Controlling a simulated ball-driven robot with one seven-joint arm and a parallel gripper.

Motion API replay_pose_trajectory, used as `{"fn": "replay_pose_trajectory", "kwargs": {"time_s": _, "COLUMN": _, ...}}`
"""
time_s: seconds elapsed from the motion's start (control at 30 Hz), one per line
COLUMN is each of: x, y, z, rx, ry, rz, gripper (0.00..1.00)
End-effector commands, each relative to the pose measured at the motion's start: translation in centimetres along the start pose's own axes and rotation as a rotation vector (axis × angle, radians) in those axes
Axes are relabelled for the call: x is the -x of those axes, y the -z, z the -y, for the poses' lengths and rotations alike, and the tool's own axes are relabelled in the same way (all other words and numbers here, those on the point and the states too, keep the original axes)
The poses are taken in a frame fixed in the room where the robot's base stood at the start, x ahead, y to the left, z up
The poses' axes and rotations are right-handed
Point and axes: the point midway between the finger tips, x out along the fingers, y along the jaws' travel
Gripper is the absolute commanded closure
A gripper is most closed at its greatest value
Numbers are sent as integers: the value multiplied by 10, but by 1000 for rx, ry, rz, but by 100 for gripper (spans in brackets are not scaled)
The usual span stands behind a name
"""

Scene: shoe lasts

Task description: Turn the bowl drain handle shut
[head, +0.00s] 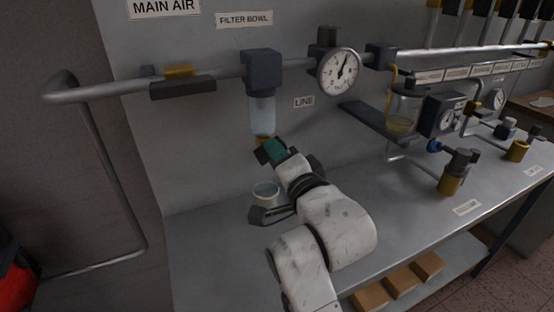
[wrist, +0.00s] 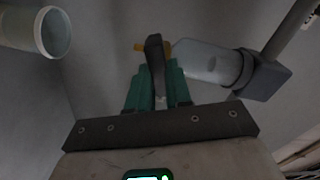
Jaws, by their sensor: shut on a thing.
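The filter bowl (head: 262,115) hangs clear and upright under its dark head (head: 263,70), below the FILTER BOWL label. In the wrist view the bowl (wrist: 205,62) lies to the right of my fingers. My gripper (head: 268,152) is at the bottom of the bowl. In the wrist view my green fingers (wrist: 157,75) are shut on the dark drain handle (wrist: 154,50), which stands between them. A bit of the brass drain fitting (wrist: 139,47) shows beside the handle. In the head view my gripper hides most of the handle, so its exact angle is hard to tell there.
A pale cup (head: 265,190) stands on the bench below the bowl; it also shows in the wrist view (wrist: 52,33). A round gauge (head: 339,71) and the pipe (head: 110,91) run along the wall above. The bench front left (head: 205,250) is clear.

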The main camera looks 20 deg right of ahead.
Motion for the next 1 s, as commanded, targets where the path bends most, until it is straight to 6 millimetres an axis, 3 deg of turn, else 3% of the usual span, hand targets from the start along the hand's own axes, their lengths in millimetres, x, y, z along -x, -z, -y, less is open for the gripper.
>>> {"fn": "replay_pose_trajectory", "kwargs": {"time_s": 0.5, "x": 0, "y": 0, "z": -4, "rx": -357, "ry": -2, "rz": -1, "gripper": 100}}
{"fn": "replay_pose_trajectory", "kwargs": {"time_s": 1.0, "x": 0, "y": 0, "z": -4, "rx": -433, "ry": -3, "rz": -2, "gripper": 100}}
